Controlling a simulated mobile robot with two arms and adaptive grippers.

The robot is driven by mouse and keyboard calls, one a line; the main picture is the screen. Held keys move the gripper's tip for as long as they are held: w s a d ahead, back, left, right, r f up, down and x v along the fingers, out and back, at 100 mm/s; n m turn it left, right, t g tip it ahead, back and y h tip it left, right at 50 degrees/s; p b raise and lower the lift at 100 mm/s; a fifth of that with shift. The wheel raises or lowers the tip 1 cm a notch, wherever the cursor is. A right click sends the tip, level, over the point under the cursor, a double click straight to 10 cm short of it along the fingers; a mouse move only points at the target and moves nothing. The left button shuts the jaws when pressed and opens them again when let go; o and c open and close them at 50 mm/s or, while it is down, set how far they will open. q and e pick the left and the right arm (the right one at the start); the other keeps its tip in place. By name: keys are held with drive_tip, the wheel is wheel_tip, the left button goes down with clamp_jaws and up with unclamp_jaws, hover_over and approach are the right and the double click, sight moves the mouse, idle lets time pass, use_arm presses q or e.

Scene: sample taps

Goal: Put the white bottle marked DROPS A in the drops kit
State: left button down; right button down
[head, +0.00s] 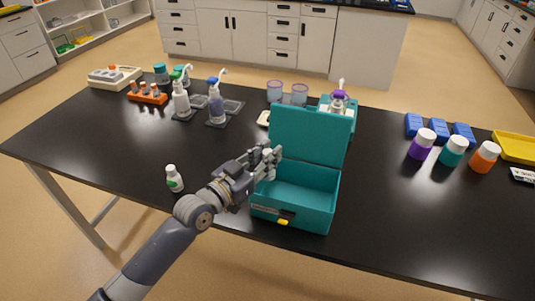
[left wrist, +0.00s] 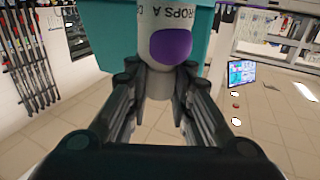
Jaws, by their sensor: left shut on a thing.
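My left gripper (head: 268,160) is shut on the white bottle marked DROPS A, which shows in the left wrist view (left wrist: 165,18) with its lettering and a purple patch between the fingers. In the head view the fingers largely hide this bottle. The gripper is at the upper left edge of the teal kit box (head: 285,209), which stands open with its lid (head: 310,135) raised at the back. I cannot tell whether the bottle touches the box. The visible part of the box's inside looks empty. My right gripper is not in view.
A small white bottle with a green patch (head: 174,179) stands on the black table left of my arm. Pump bottles (head: 181,98) stand behind. Purple, teal and orange jars (head: 485,157) stand at the right.

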use_arm(q)
drive_tip(key=shift+f+b, duration=0.5)
drive_tip(key=shift+f, duration=0.05)
drive_tip(key=shift+f, duration=0.1)
drive_tip(key=c, duration=1.4)
unclamp_jaws()
